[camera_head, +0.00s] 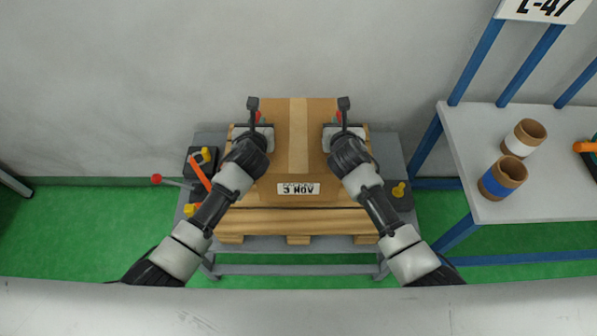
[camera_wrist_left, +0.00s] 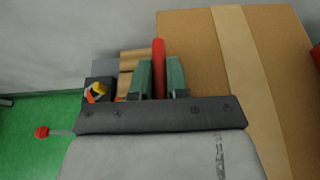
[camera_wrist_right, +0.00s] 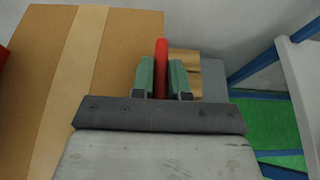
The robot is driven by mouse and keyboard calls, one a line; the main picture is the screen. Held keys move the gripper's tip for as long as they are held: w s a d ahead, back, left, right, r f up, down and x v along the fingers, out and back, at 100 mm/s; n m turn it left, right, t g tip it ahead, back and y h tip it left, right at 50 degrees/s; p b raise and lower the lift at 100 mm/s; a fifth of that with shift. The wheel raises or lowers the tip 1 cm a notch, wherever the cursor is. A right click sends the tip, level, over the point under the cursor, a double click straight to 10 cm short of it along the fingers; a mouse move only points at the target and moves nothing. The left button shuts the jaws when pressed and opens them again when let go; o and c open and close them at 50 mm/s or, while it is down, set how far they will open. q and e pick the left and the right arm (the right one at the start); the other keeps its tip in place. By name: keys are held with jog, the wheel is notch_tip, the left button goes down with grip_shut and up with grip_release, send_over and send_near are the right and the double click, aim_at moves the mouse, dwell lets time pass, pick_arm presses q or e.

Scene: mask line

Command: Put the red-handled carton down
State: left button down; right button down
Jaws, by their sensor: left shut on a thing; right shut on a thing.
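The carton (camera_head: 299,150) is brown with a paler tape strip down its middle and a printed label on its near side. It is over the wooden pallet (camera_head: 300,222) on the grey table; whether it touches the slats cannot be told. My left gripper (camera_head: 254,114) is shut on the carton's left red handle (camera_wrist_left: 158,66). My right gripper (camera_head: 343,114) is shut on the right red handle (camera_wrist_right: 161,66). In both wrist views each handle stands between green finger pads. The carton also shows in the left wrist view (camera_wrist_left: 200,50) and in the right wrist view (camera_wrist_right: 120,45).
The grey table (camera_head: 396,150) has dark blocks with yellow knobs at its sides and a red-knobbed lever (camera_head: 157,179) at the left. A blue-legged workbench (camera_head: 470,140) at the right holds a blue-banded roll (camera_head: 497,182) and a white-banded roll (camera_head: 521,143). A wall stands behind.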

pick_arm(q)
jog(key=shift+f, duration=0.1)
pick_arm(e)
jog(key=shift+w, duration=0.1)
